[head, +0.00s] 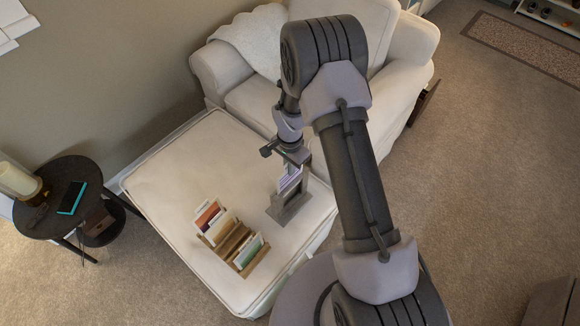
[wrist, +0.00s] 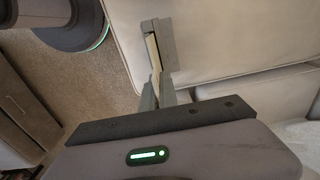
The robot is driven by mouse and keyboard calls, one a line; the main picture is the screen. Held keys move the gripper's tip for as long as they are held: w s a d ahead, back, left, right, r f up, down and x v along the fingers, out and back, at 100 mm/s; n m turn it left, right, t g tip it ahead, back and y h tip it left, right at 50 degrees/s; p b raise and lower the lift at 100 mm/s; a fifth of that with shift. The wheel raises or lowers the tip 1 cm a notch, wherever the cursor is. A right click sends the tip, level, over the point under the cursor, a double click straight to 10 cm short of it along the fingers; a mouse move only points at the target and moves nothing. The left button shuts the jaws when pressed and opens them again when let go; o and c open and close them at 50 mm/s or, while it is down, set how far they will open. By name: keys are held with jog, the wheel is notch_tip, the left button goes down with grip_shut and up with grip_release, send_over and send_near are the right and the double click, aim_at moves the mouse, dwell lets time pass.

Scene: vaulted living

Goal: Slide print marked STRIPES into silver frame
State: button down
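My gripper (head: 292,158) is over the cream ottoman, pointing down, and is shut on a print (head: 289,181) with a white border and a purplish picture. The marking on this print is too small to read. The silver-grey frame (head: 288,207) stands on the ottoman directly below my gripper. The print's lower part overlaps the frame's upright part; how deep it sits is hard to tell. In the wrist view the print (wrist: 153,50) shows as a thin cream edge running from between my fingertips (wrist: 157,82) to the grey frame (wrist: 167,45).
A wooden rack (head: 236,244) with several other prints stands on the ottoman (head: 185,172), left of the frame. A white armchair (head: 250,98) is behind it. A round dark side table (head: 62,185) with a lamp stands at left. Carpet is open at right.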

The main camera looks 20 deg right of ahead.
aim_at(291, 186)
jog(key=shift+f, duration=0.15)
dwell(0.3)
jog(key=shift+f+b, duration=2.7)
jog(key=shift+f, duration=0.4)
jog(key=shift+s+f+b, duration=0.75)
jog(key=shift+f+b, duration=0.2)
jog(key=shift+b, duration=0.1)
jog(key=c, duration=1.6)
grip_release()
jog(key=shift+o, duration=0.2)
notch_tip(291, 186, up, 20)
jog(key=p, duration=0.8)
jog(key=shift+w+f+t, duration=0.25)
jog(key=shift+t, duration=0.05)
